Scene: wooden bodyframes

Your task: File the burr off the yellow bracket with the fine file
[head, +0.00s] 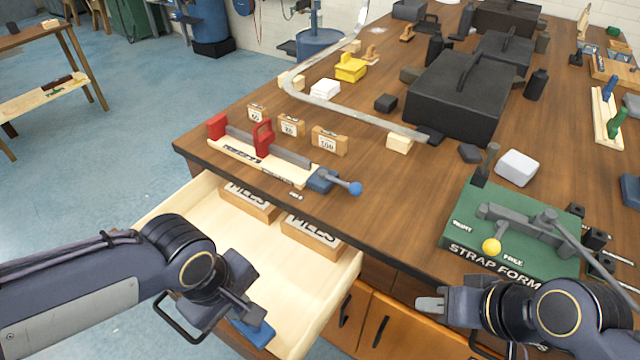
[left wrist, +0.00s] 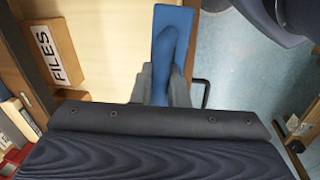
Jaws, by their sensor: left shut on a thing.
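My left gripper (head: 240,306) is over the open drawer (head: 236,258), shut on a blue piece (head: 254,332) at the drawer's front. In the left wrist view the blue piece (left wrist: 172,50) has a rounded grip on a flat blue plate, with the fingers on either side of the grip. A small yellow piece (head: 350,68), possibly the bracket, lies on the bench's far left; no burr can be made out. My right gripper (head: 430,304) is near the bench's front edge, and its finger gap cannot be made out.
Two wooden blocks marked FILES (head: 310,234) lie in the drawer. A red-jawed vise (head: 262,150) is at the bench edge behind, with numbered wooden blocks (head: 330,140) beyond. A green strap former (head: 500,240) stands right; a black toolbox (head: 460,95) stands behind.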

